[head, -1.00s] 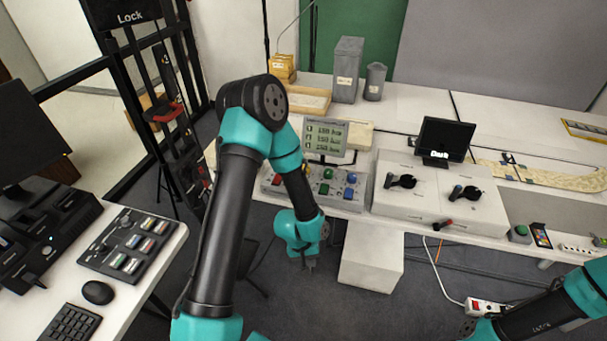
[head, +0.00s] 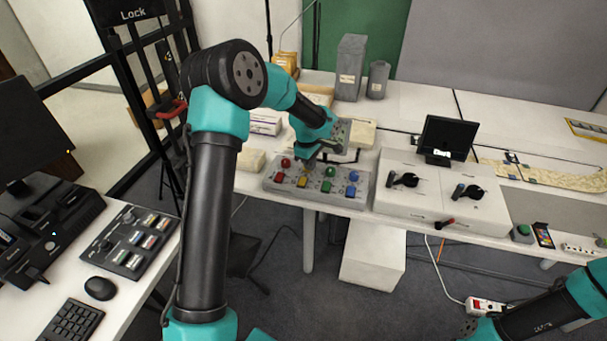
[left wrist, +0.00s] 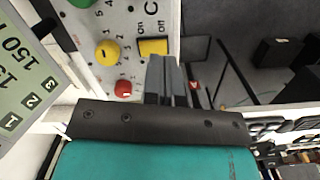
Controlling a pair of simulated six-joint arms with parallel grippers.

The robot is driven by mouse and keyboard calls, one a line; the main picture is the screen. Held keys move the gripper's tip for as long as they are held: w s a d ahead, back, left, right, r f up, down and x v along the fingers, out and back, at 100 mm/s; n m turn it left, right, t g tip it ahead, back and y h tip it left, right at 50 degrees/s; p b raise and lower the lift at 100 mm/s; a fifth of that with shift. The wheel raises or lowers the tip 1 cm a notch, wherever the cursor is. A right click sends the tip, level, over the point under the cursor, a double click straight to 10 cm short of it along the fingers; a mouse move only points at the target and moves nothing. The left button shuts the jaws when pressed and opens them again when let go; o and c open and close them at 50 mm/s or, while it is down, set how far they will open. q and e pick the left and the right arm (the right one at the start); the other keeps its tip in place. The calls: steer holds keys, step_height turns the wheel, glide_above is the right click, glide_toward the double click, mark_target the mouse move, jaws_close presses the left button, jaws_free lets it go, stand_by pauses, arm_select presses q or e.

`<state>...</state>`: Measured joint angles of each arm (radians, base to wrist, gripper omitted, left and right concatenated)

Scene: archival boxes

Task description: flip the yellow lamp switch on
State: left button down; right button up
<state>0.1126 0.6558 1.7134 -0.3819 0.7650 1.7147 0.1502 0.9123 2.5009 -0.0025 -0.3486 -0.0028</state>
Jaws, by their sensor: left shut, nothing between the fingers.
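The control panel (head: 318,186) on the bench holds a row of coloured round knobs above coloured rectangular switches. The yellow lamp switch (head: 302,181) is in the front row, second from the left. It also shows in the left wrist view (left wrist: 153,47), beside "on" and "off" markings and a yellow round knob (left wrist: 107,52). My left gripper (head: 307,168) is above the panel's left half, close to the yellow switch. In the left wrist view its fingers (left wrist: 164,62) are shut and empty, their tips beside the switch. I cannot tell whether they touch it. My right gripper is not visible.
A lamp readout screen (head: 338,137) stands behind the panel, partly hidden by my left gripper. To the right is a white box with black handles (head: 405,180). A cream block (head: 251,161) lies left of the panel. The red knob (left wrist: 123,88) is close to my fingers.

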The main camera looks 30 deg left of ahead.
arm_select(q)
steer(key=w+a+r+n+y, duration=0.1)
steer(key=w+a+r+n, duration=0.1)
steer(key=r, duration=0.4)
steer(key=shift+a+r+n, duration=0.15)
steer(key=shift+a+n, duration=0.45)
steer(key=shift+a, duration=0.2)
steer(key=shift+s, duration=0.2)
steer(key=shift+s+d+r, duration=0.2)
steer(key=shift+s+r, duration=0.1)
steer(key=shift+s, duration=0.25)
step_height(320, 180, up, 14)
steer(key=s, duration=0.2)
steer(key=shift+d, duration=0.25)
steer(key=shift+f, duration=0.1)
